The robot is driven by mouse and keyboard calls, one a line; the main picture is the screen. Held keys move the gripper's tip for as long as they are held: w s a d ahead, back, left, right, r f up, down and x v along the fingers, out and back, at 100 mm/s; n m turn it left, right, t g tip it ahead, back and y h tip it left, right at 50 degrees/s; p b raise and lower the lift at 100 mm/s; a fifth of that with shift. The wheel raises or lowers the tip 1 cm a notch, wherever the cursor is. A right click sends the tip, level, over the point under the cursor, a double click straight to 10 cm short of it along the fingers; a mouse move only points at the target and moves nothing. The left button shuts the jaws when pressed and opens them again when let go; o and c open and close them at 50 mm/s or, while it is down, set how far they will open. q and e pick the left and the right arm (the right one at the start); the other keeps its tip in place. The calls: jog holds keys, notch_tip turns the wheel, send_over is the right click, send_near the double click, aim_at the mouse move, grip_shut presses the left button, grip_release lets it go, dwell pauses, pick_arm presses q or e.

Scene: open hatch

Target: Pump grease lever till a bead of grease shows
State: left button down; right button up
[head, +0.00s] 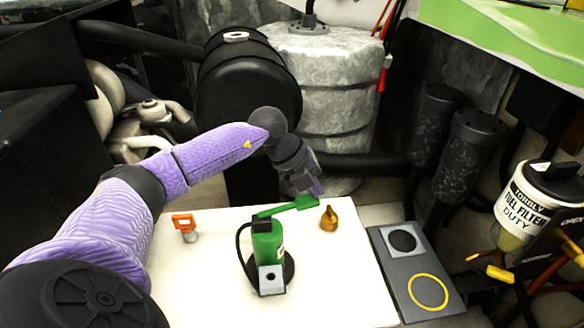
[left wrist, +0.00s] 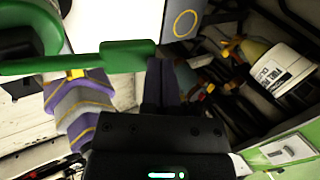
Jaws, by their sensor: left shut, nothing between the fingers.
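A green grease pump (head: 268,246) stands upright on a round dark base on the white surface. Its green lever (head: 290,207) points right, nearly level and tilted slightly up, with a wide paddle at its end. A pale grey block with a dark hole (head: 271,279) is at the pump's front; I cannot make out any grease there. My left gripper (head: 316,189) is shut and empty, right above the paddle end. In the left wrist view the lever (left wrist: 128,56) crosses just beyond the shut fingers (left wrist: 163,82); I cannot tell whether they touch. My right gripper is not in view.
The white surface (head: 345,290) also holds an orange-handled piece (head: 185,226) at left and a brass cone-shaped piece (head: 328,218) close right of the lever. A grey plate (head: 412,275) with a yellow ring lies right. Black and grey tanks stand behind; a fuel filter (head: 535,205) is far right.

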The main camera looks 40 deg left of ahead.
pick_arm(q)
jog(key=shift+w+d+f, duration=0.1)
jog(key=shift+w+f, duration=0.05)
jog(key=shift+f, duration=0.35)
jog(key=shift+f+b, duration=0.3)
jog(key=shift+w+d+f, duration=0.15)
jog(key=shift+f, duration=0.45)
jog(key=shift+r, duration=0.15)
jog(key=p+v, duration=0.4)
jog(key=shift+r, duration=0.4)
jog(key=p+v, duration=0.2)
jog(key=shift+r+p, duration=0.35)
jog(key=shift+r, duration=0.05)
jog(key=shift+s+r, duration=0.2)
jog(key=shift+s, duration=0.05)
jog(key=shift+f, duration=0.1)
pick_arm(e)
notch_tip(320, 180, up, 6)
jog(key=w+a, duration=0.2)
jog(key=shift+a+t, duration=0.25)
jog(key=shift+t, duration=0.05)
